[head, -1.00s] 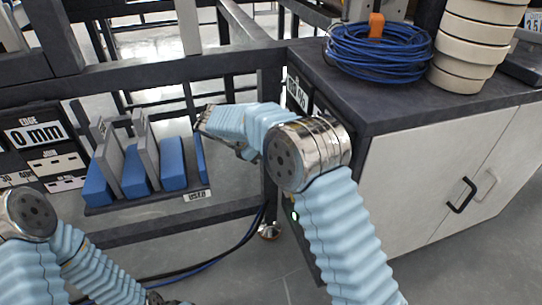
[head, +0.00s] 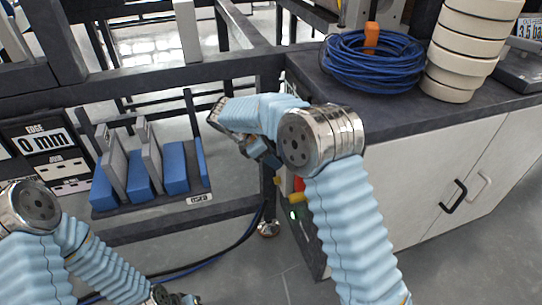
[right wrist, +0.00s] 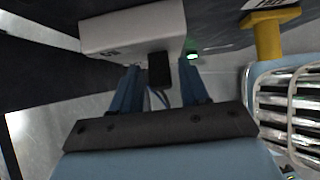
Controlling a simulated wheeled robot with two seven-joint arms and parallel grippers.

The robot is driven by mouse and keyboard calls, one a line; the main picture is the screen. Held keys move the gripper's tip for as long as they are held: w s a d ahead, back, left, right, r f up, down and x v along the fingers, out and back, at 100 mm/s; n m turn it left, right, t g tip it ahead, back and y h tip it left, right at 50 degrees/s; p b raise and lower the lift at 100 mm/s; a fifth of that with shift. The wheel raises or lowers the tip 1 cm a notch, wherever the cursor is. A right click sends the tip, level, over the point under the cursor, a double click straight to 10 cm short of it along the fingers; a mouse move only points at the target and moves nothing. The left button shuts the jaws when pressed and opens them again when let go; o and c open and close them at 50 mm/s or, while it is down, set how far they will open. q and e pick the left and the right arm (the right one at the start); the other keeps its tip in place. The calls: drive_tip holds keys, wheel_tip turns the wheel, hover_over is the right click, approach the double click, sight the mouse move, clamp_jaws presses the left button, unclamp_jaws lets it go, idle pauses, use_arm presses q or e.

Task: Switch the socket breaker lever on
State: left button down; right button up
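In the right wrist view a pale box (right wrist: 125,35) carries a short black lever (right wrist: 160,72), which looks like the socket breaker lever. My right gripper (right wrist: 160,82) is open, with one blue finger to each side of the lever in the picture. I cannot tell whether either finger touches it. In the head view the right gripper (head: 264,154) is beside the cabinet's left side, and the lever is hidden there. My left gripper (head: 168,298) is only partly seen at the bottom edge, and its fingers cannot be read.
A green light (head: 294,215) and a yellow handle (head: 298,197) are on the cabinet side; the handle also shows in the right wrist view (right wrist: 266,38). A blue hose coil (head: 375,65) lies on the cabinet top (head: 410,118). A rack with blue blocks (head: 140,175) stands left.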

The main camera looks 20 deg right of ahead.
drive_tip(key=shift+o, duration=0.3)
drive_tip(key=shift+a+r, duration=0.1)
drive_tip(key=shift+a, duration=0.05)
drive_tip(key=p+v, duration=0.1)
drive_tip(key=v, duration=1.2)
drive_tip(key=shift+r+p, duration=0.25)
drive_tip(key=shift+p, duration=0.1)
drive_tip(key=shift+a, duration=0.1)
